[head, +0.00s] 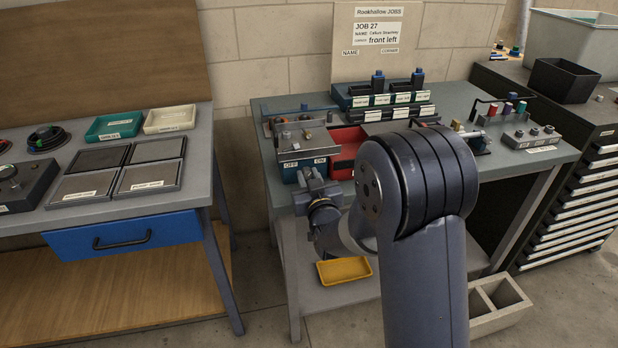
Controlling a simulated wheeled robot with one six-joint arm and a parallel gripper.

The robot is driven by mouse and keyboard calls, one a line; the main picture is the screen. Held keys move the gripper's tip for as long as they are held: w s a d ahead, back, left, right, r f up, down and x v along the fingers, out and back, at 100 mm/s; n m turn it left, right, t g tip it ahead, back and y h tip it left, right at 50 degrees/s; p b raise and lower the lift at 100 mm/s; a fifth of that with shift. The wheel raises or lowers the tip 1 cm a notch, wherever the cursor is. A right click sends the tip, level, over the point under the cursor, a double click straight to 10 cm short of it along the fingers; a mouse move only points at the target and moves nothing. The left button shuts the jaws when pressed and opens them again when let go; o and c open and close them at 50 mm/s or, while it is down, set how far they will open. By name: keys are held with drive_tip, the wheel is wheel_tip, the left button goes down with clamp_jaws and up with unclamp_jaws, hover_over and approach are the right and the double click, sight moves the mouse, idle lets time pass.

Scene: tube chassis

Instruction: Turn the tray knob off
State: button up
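A blue box with a grey top (300,140) stands at the front left of the middle bench. Its front carries an OFF label (286,166) on the left and an ON label (321,161) on the right. My gripper (309,177) is right at this front, just below and between the two labels. The knob cannot be made out; my gripper covers the space between the labels. My fingers are too small and too hidden to tell whether they are open, shut or touching anything.
A red tray (345,146) lies right of the blue box, partly behind my arm. Racks of labelled blocks (385,98) stand at the back of the bench (458,98). A yellow bin (344,271) is below. Another bench (195,190) stands left, with floor between.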

drive_tip(key=c, duration=0.5)
drive_tip(key=shift+o, duration=0.2)
drive_tip(key=shift+f+n+b, duration=0.15)
drive_tip(key=shift+n+b, duration=0.15)
drive_tip(key=shift+b, duration=0.25)
drive_tip(key=n+b, duration=0.1)
drive_tip(key=b, duration=0.2)
drive_tip(key=shift+f+n, duration=0.15)
drive_tip(key=shift+n, duration=0.25)
drive_tip(key=n+b, duration=0.4)
drive_tip(key=b, duration=0.1)
drive_tip(key=shift+a, duration=0.15)
drive_tip(key=n+b, duration=0.3)
drive_tip(key=n, duration=0.1)
drive_tip(key=shift+n, duration=0.4)
drive_tip(key=n+b, duration=0.2)
drive_tip(key=n, duration=0.2)
drive_tip(key=shift+a+n, duration=0.1)
drive_tip(key=shift+n, duration=0.2)
